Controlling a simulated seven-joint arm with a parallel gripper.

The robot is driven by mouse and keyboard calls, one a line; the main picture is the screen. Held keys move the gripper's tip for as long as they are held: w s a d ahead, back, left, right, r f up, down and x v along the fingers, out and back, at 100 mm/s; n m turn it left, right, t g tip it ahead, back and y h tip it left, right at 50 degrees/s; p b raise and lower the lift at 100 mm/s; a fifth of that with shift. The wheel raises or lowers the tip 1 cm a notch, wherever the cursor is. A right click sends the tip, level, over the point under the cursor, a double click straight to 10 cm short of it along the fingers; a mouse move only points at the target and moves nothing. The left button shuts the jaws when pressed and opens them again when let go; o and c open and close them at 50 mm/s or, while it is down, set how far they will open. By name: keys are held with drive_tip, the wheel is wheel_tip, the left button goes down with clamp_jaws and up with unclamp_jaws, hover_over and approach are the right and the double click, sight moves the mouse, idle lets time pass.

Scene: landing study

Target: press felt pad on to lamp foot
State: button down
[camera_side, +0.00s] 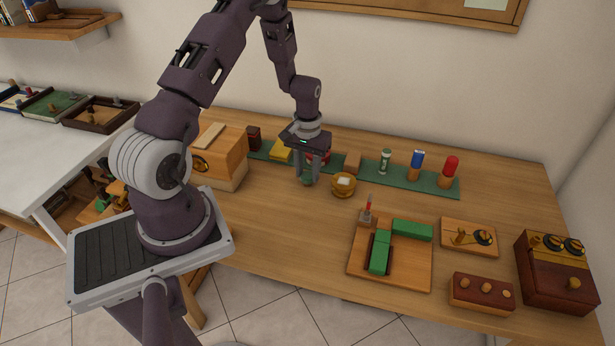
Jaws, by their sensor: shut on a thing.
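My gripper (307,182) points down over the table, left of the middle. Its fingers are shut on a small green thing (307,178), mostly hidden between them; I cannot tell for sure that it is the felt pad. Just to the right, apart from the fingers, a round yellow-brown wooden piece (343,186) with a pale patch on top stands on the table. It may be the lamp foot, but the view is too small to be certain. The fingertips are low, close to the tabletop; whether they touch anything below is unclear.
A green strip (400,179) behind holds several small items, including a blue-topped cylinder (417,160) and a red-topped one (450,168). A wooden box (222,165) stands left. In front right are a board with green blocks (393,275) and a dark red box (555,280).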

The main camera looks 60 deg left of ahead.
sight(307, 175)
drive_tip(key=shift+r, duration=2.5)
drive_tip(key=c, duration=1.6)
unclamp_jaws()
clamp_jaws()
